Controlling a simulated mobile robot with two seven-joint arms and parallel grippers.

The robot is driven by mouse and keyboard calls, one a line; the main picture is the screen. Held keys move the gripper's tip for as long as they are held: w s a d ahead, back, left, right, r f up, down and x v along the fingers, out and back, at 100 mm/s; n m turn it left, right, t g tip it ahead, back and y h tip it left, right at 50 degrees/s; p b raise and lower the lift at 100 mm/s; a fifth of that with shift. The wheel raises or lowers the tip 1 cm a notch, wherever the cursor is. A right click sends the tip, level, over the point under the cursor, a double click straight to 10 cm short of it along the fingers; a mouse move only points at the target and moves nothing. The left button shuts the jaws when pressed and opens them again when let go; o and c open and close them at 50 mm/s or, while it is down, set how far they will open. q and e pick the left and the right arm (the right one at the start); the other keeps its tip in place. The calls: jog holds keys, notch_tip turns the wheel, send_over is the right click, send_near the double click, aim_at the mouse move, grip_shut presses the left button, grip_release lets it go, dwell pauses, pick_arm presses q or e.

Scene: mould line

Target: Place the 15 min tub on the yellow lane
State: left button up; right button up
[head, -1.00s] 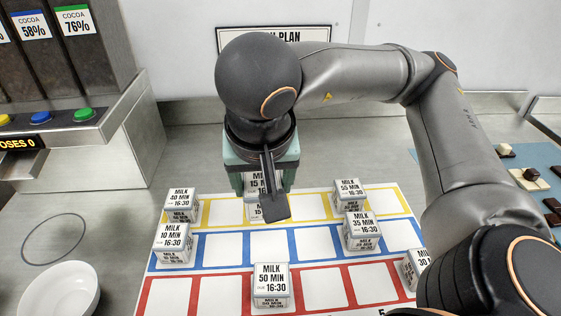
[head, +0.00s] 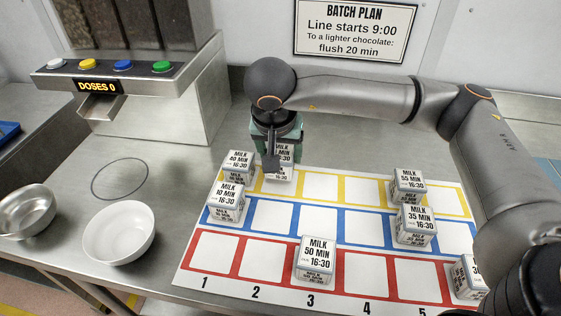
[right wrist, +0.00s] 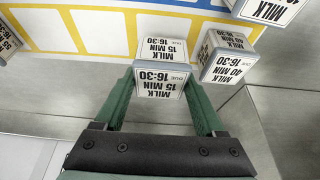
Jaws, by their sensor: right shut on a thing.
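The 15 min tub (head: 284,152) is a small pale tub with a printed milk label. It is at the yellow lane (head: 331,174), the far row of the chart, in the second column beside the 40 min tub (head: 238,162). My right gripper (head: 277,158) reaches down over it and is shut on it. In the right wrist view the 15 min tub (right wrist: 160,66) sits between the green fingers (right wrist: 161,88), with the 40 min tub (right wrist: 227,54) close by, to its right. I cannot tell whether the held tub touches the chart. My left gripper is out of view.
Other tubs on the chart are 10 min (head: 227,202), 50 min (head: 315,260), 55 min (head: 408,184) and 35 min (head: 415,224). A white bowl (head: 118,233), a steel bowl (head: 25,212) and a dispenser (head: 165,100) stand left. Several chart cells are empty.

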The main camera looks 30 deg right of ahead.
notch_tip(320, 180, down, 3)
jog(key=shift+r, duration=0.15)
jog(key=shift+f, duration=0.3)
jog(key=o, duration=1.4)
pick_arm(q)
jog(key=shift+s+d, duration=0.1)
pick_arm(e)
jog(key=shift+o, duration=0.2)
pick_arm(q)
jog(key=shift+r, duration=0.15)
pick_arm(e)
jog(key=shift+r, duration=0.1)
